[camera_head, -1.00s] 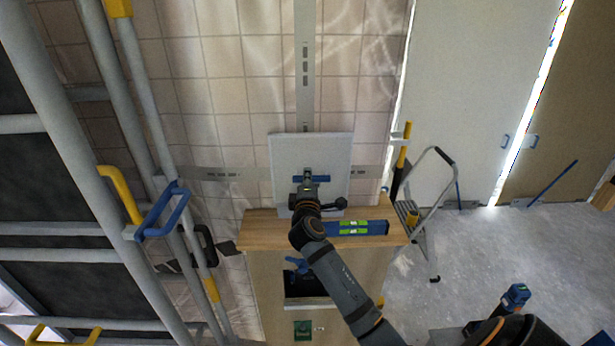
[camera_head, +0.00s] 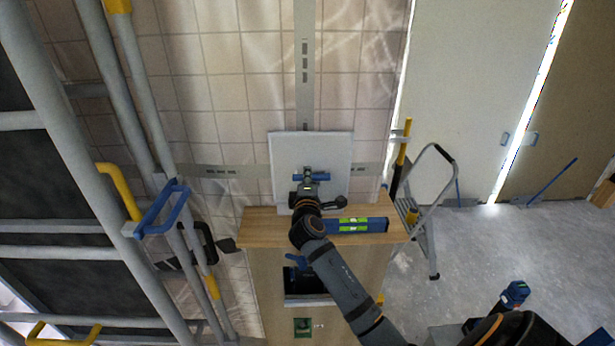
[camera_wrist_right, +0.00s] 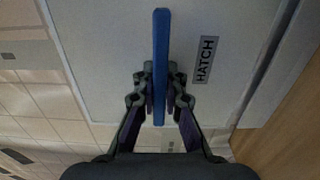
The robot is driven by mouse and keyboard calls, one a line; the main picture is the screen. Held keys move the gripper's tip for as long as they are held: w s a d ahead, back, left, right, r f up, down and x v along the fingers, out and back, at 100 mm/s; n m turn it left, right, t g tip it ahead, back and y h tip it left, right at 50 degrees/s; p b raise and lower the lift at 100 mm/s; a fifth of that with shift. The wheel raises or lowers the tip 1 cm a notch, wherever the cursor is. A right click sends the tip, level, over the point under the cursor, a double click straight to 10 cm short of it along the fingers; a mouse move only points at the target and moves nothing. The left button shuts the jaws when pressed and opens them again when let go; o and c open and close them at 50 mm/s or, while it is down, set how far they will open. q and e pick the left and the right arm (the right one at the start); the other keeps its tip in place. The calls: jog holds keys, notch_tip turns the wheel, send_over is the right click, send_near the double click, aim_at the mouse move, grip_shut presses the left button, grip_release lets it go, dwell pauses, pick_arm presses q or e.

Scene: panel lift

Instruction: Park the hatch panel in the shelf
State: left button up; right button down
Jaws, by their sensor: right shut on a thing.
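The hatch panel (camera_head: 335,155) is a pale grey square plate with a blue bar handle. It is in front of the tiled wall, its lower edge at the wooden cabinet top (camera_head: 262,226); whether it touches is unclear. My right gripper (camera_head: 308,178) is shut on the blue handle. In the right wrist view the fingers (camera_wrist_right: 160,92) close on both sides of the handle (camera_wrist_right: 161,40), with a HATCH label (camera_wrist_right: 205,60) beside it. The cabinet has an open compartment (camera_head: 307,300), dark inside with a blue item; which part is the shelf is unclear. My left gripper is not visible.
Scaffold tubes (camera_head: 130,130) with a blue bracket (camera_head: 163,208) stand on the left. A stepladder (camera_head: 428,235) stands on the right. Open floor (camera_head: 480,240) lies farther right.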

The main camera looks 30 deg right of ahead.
jog(key=shift+f, duration=0.15)
dwell(0.3)
jog(key=shift+f+b, duration=1)
jog(key=shift+b, duration=0.05)
jog(key=shift+f, duration=0.1)
jog(key=shift+f+b, duration=0.35)
dwell(0.4)
